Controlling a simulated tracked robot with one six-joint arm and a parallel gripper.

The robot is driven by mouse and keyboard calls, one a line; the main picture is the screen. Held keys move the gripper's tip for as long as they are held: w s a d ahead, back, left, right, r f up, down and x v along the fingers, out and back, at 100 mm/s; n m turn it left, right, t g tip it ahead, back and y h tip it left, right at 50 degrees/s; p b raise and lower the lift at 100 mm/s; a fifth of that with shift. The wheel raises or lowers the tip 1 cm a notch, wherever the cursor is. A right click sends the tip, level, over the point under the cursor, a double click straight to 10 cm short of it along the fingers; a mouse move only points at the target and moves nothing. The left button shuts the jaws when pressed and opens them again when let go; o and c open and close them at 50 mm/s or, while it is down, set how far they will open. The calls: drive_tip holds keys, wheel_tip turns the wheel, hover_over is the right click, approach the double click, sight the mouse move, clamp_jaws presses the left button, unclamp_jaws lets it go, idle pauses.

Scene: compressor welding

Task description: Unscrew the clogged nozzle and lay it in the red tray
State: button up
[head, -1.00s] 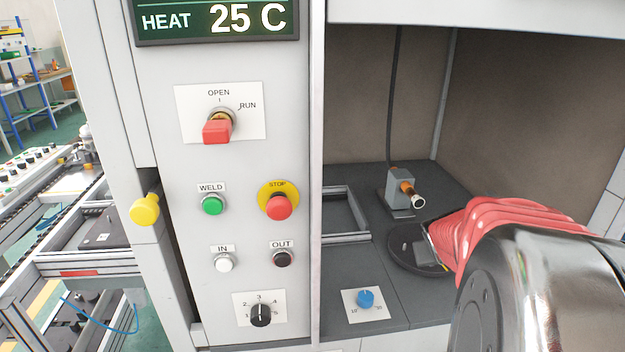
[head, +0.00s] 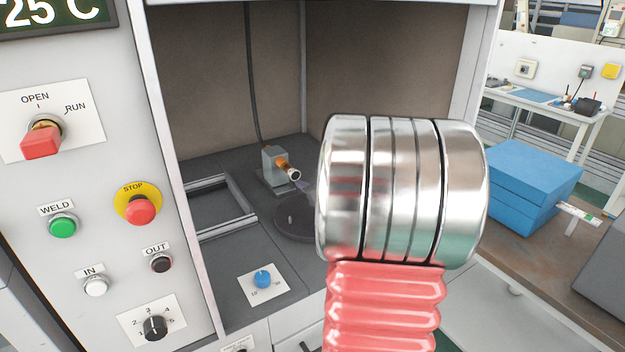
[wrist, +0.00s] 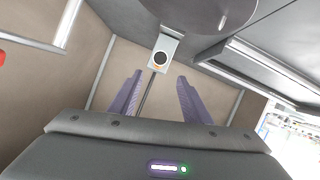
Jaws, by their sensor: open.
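The nozzle (head: 294,175) is a small pale metal tip with a dark mouth, on the orange end of a grey block (head: 273,166) inside the booth. In the wrist view the nozzle (wrist: 160,59) faces the camera as a dark round opening, in front of its block. My gripper (wrist: 160,76) is open and empty, its two purple fingers spread either side of the line to the nozzle. I cannot tell how far short of it they are. My arm hides most of the gripper in the head view. No red tray is in view.
A dark round turntable (head: 296,222) lies just below the nozzle, partly behind my arm. A control panel with a red stop button (head: 140,211) stands at the left. A blue box (head: 528,185) sits on a bench at the right. A black hose (head: 251,80) hangs above the block.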

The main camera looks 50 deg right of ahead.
sight(294, 173)
drive_tip(key=shift+w, duration=0.1)
drive_tip(key=x, duration=1.3)
drive_tip(key=shift+w+f, duration=0.15)
drive_tip(key=shift+w, duration=0.15)
drive_tip(key=shift+c, duration=0.5)
clamp_jaws()
idle(0.3)
drive_tip(key=c, duration=0.6)
unclamp_jaws()
clamp_jaws()
